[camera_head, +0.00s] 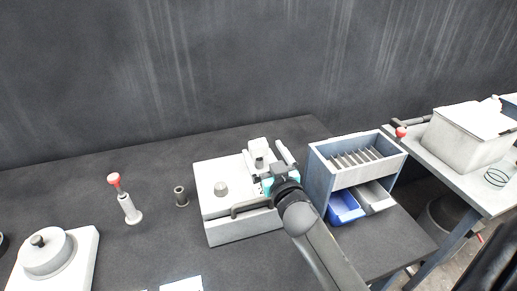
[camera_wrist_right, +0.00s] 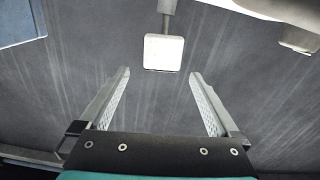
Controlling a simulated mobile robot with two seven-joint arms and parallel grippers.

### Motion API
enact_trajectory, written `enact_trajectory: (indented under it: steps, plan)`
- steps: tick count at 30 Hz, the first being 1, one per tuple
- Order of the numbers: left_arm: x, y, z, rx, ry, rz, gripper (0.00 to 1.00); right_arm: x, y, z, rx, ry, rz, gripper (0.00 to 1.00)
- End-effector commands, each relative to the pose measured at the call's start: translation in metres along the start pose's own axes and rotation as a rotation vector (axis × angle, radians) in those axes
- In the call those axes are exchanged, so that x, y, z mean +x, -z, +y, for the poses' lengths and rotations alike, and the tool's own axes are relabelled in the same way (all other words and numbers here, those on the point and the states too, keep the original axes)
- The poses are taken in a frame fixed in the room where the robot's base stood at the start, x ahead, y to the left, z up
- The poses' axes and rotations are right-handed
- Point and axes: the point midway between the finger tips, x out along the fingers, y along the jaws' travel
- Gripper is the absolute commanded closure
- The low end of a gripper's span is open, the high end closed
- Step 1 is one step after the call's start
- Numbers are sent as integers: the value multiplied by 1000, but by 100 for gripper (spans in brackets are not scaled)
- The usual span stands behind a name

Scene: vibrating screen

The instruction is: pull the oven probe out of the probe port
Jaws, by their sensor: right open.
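A pale block-shaped piece on a grey stem, which I take to be the oven probe (camera_wrist_right: 163,52), shows in the right wrist view, ahead of the fingertips. In the head view a pale block (camera_head: 258,145), probably the same piece, stands at the back of a white box (camera_head: 217,224) with a round knob on top and a dark bar handle. My right gripper (camera_head: 267,158) is over the box's back right part. It is open, with nothing between its fingers (camera_wrist_right: 160,76), and the block lies just beyond the tips. The probe port is not clearly visible. My left gripper is not in view.
A blue-grey slotted rack (camera_head: 318,174) with blue and grey bins stands close on the right. A red-topped pin (camera_head: 122,196) and a small dark cylinder (camera_head: 181,196) stand to the left. A round-lidded device (camera_head: 47,252) sits front left. The dark wall is behind.

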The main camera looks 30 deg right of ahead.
Motion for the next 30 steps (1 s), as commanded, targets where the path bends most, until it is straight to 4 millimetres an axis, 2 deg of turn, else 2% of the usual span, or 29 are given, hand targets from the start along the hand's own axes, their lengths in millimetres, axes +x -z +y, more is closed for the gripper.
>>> enact_trajectory:
  steps: [13, 23, 24, 30]
  plan:
    - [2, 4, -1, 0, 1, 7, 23, 46, -2, -2, -2, 0, 1, 3]
    - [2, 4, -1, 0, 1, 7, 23, 52, -2, -2, -2, 0, 0, 3]
    - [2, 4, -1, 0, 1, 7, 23, 52, -2, -2, -1, 0, 0, 4]
    - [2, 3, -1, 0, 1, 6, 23, 52, -2, -2, -1, 0, 0, 26]
